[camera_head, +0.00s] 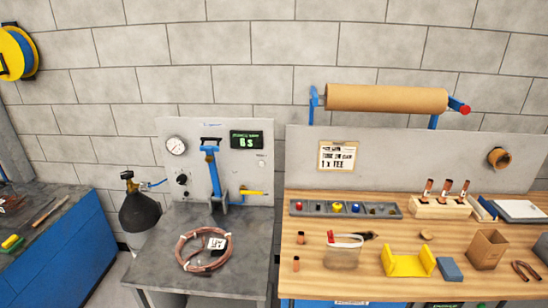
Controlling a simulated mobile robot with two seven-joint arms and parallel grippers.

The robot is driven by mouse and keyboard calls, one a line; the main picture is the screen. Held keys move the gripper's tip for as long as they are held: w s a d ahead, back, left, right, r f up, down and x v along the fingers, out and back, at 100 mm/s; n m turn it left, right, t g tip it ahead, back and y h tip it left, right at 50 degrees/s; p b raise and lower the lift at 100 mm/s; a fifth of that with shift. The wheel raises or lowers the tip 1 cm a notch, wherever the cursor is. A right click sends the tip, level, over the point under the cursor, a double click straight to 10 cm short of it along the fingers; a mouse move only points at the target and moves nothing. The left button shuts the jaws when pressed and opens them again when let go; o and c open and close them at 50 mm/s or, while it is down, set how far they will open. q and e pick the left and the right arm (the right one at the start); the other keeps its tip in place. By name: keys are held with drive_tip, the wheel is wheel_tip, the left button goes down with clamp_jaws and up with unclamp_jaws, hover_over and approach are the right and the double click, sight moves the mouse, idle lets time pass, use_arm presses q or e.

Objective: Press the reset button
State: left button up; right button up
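A grey upright panel (230,140) stands at the back of the grey bench on the left. It carries a dark display (246,141) with green digits. A small pale round spot (262,163) below the display looks like a button; I cannot read a label on it. A round gauge (176,146), a black knob (182,180), a blue lever device (212,170) and a yellow handle (252,192) are also on or in front of the panel. Neither of my grippers is in view, and nothing covers the panel's right side.
A coiled copper tube (204,250) with a white tag lies on the grey bench (170,275). The wooden bench (390,290) on the right holds a grey parts strip (346,209), a yellow block (408,262) and a cardboard box (487,250).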

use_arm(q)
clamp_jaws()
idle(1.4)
